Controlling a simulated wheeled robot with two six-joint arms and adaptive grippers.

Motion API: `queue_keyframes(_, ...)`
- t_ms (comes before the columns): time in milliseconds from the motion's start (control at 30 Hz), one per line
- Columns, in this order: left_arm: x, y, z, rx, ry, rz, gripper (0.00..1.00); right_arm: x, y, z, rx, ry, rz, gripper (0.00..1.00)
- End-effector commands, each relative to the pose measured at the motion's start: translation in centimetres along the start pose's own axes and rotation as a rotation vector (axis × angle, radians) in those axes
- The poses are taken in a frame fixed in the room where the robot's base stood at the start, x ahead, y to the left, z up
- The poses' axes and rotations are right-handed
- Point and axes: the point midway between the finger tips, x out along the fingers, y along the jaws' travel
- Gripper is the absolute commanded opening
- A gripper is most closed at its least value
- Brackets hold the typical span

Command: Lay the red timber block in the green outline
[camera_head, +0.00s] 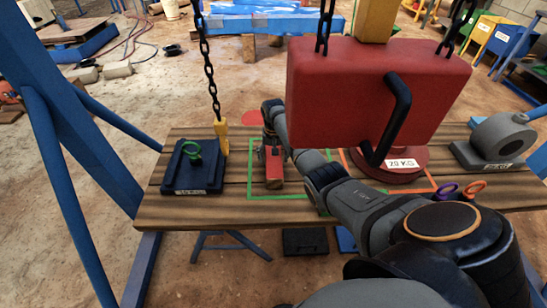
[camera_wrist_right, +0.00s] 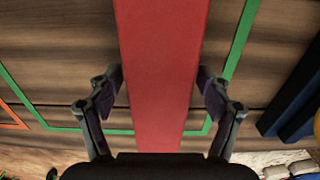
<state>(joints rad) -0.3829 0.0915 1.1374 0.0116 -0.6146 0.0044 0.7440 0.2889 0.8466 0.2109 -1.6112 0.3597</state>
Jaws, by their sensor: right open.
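The red timber block (camera_head: 274,171) is on the wooden table, toward the left side of the green outline (camera_head: 249,178). In the right wrist view the red block (camera_wrist_right: 160,40) runs lengthwise through the middle and covers part of the outline's lower line (camera_wrist_right: 75,130). I cannot tell whether it lies flat on the wood. My right gripper (camera_head: 272,147) is at the block's far part. In the wrist view its fingers (camera_wrist_right: 160,80) stand on both sides of the block with gaps, open. My left gripper is out of view.
A dark tray (camera_head: 178,182) with a green ring stands left. An orange outline (camera_head: 422,176), red disc weight (camera_head: 385,177) and grey weight (camera_head: 495,140) are right.

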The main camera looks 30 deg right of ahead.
Motion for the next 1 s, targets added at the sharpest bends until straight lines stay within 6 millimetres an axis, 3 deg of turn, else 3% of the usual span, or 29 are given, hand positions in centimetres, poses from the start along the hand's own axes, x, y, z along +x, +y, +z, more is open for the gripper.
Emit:
queue_keyframes(133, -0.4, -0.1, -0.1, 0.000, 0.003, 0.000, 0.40, -1.2, 0.0, -0.1, 0.000, 0.003, -0.001, 0.79)
queue_keyframes(300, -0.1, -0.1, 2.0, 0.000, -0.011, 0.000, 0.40, -4.6, 0.0, -0.1, 0.000, 0.004, -0.001, 0.79)
queue_keyframes(500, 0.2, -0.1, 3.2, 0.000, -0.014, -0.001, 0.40, -7.3, 0.0, -0.1, 0.001, 0.001, -0.001, 0.79)
queue_keyframes(1000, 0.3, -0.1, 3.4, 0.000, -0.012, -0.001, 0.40, -7.7, 0.0, 0.0, 0.000, 0.000, 0.000, 0.79)
